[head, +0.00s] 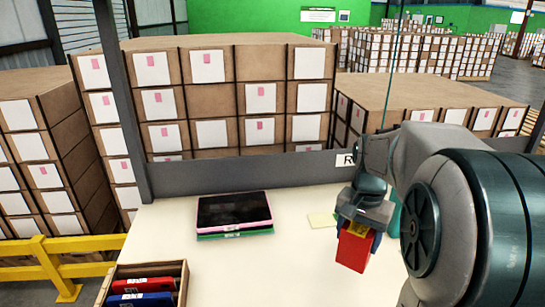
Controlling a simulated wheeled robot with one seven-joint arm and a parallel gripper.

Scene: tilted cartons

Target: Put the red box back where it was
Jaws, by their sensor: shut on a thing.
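The red box (354,249) hangs tilted under my gripper (360,222), at the right side of the white table in the head view. My gripper is shut on the red box. A yellow patch shows at the top of the box, between it and the gripper; I cannot tell whether it belongs to the box. The box appears to be above the table top, but the gap under it is hard to judge. My arm hides the right part of the table.
An open carton (108,286) holding red and blue items stands at the front left. A dark tablet-like thing with a pink edge (234,209) lies on a green one (236,235). A pale yellow note (321,220) lies near the gripper. The table's (265,275) front middle is clear.

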